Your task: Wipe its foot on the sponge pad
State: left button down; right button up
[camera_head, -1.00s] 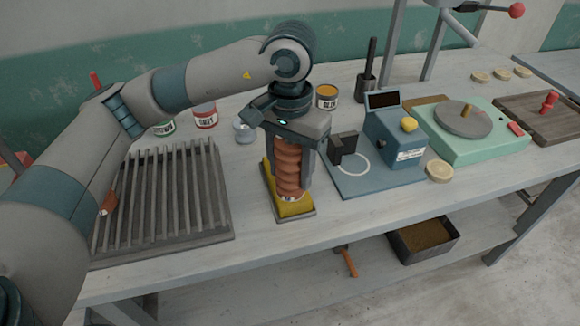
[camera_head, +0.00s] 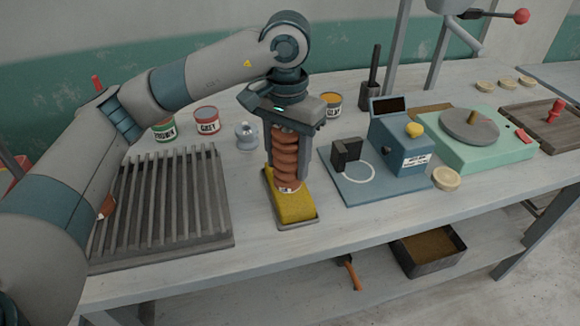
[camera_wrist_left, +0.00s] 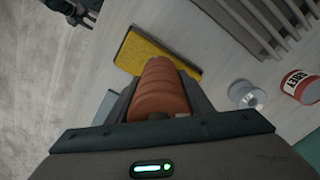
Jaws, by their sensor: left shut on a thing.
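My left gripper (camera_head: 287,140) is shut on a ribbed terracotta-coloured clay piece (camera_head: 286,160), held upright between its fingers. The yellow sponge pad (camera_head: 294,207) lies in a shallow tray near the bench's front edge. The foot of the piece is over the pad's rear part; whether it touches the pad I cannot tell. In the left wrist view, the piece (camera_wrist_left: 160,88) hides the middle of the pad (camera_wrist_left: 140,52). A dark jointed part at that view's top left looks like my right gripper (camera_wrist_left: 75,10), cut off by the edge.
A slatted grey rack (camera_head: 165,205) stands left of the pad. A blue device (camera_head: 400,145) with a base plate stands to the right. Labelled tins, including a red one (camera_head: 207,121), and a small metal pot (camera_head: 246,136) stand behind. Bench in front of the pad is clear.

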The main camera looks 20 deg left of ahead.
pick_arm(q)
jog(key=shift+w+a+b, duration=0.4)
jog(key=shift+w+a, duration=0.15)
jog(key=shift+w, duration=0.25)
jog(key=shift+w+a+b, duration=0.4)
jog(key=shift+w+a, duration=0.15)
jog(key=shift+w, duration=0.2)
jog(key=shift+s+d+f, duration=0.1)
jog(key=shift+s+d+f+b, duration=0.1)
jog(key=shift+s+d+b, duration=0.15)
jog(key=shift+s+d, duration=0.7)
jog(key=shift+s+d+b, duration=0.3)
jog(key=shift+s+d, duration=0.2)
jog(key=shift+s, duration=0.8)
jog(key=shift+s+d+f+b, duration=0.1)
jog(key=shift+s+d+b, duration=0.15)
jog(key=shift+s+d, duration=0.7)
jog(key=shift+s+a, duration=0.15)
jog(key=shift+a, duration=0.15)
